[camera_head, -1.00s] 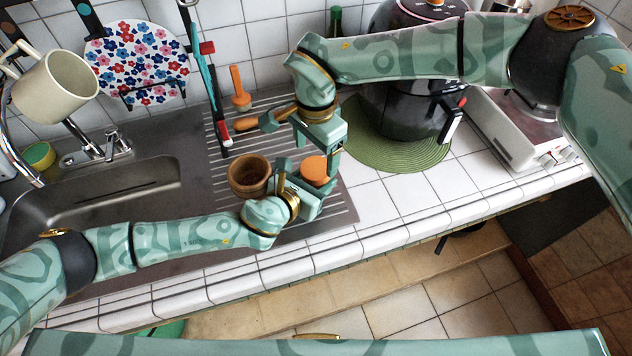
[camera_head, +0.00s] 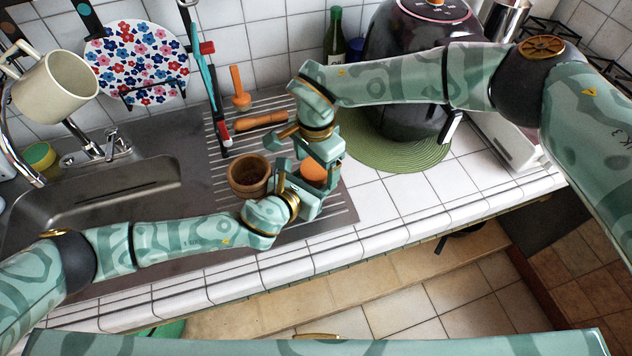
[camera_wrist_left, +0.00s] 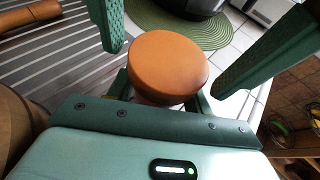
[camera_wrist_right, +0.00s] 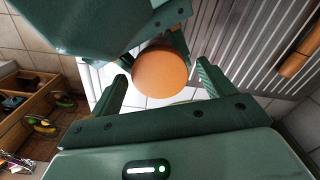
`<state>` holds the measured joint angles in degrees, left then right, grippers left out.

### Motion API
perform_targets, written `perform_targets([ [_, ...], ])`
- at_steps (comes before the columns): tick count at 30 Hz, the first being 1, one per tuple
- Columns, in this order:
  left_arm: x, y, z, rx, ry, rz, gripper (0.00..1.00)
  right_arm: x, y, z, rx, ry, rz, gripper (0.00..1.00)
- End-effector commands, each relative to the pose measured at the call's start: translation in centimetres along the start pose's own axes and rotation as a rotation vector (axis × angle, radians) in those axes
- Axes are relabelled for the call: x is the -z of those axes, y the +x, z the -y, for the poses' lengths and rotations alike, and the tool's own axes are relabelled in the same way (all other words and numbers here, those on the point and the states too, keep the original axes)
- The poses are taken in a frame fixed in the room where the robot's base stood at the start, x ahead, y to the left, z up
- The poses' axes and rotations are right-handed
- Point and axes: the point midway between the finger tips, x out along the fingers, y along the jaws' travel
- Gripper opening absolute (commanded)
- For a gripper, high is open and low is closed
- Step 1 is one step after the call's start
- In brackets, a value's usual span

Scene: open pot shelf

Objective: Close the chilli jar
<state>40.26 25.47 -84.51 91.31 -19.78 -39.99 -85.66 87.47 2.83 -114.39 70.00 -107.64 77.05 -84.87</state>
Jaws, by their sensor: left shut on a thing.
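The chilli jar's round orange lid (camera_head: 314,170) shows over the right end of the drainer. In the left wrist view the lid (camera_wrist_left: 168,66) sits above a pale strip of jar, mostly hidden. I cannot tell whether the lid is fully seated. My left gripper (camera_head: 302,190) is shut on the jar below the lid. My right gripper (camera_head: 316,158) is over the jar from behind, its jaws open. In the right wrist view its fingers stand on either side of the lid (camera_wrist_right: 160,73), with gaps visible.
A wooden mortar (camera_head: 247,177) stands just left of my grippers. A wooden pestle (camera_head: 260,121) lies behind it, near an upright orange-handled item (camera_head: 240,88). A dark pot (camera_head: 410,95) stands on a green mat (camera_head: 425,158) at right. White tiled counter (camera_head: 385,205) in front is clear.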

Motion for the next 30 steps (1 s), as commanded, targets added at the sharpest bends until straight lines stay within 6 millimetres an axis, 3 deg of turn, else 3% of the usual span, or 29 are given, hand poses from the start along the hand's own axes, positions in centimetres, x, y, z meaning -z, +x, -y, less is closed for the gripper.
perform_targets([
  [9,0.1,0.0,0.0,0.000,0.000,-0.001,0.00,0.0,-0.3,0.0,0.001,0.001,0.000,0.80],
  [19,0.1,0.0,0.0,0.000,-0.001,-0.001,0.00,0.1,-4.1,0.0,0.001,0.001,-0.001,0.80],
  [27,0.1,0.0,0.0,0.001,-0.001,-0.001,0.00,0.0,-4.5,0.0,0.000,0.000,0.000,0.80],
  [30,0.1,0.0,0.0,0.001,-0.001,-0.001,0.00,0.0,-4.5,0.0,0.000,0.000,0.000,1.00],
])
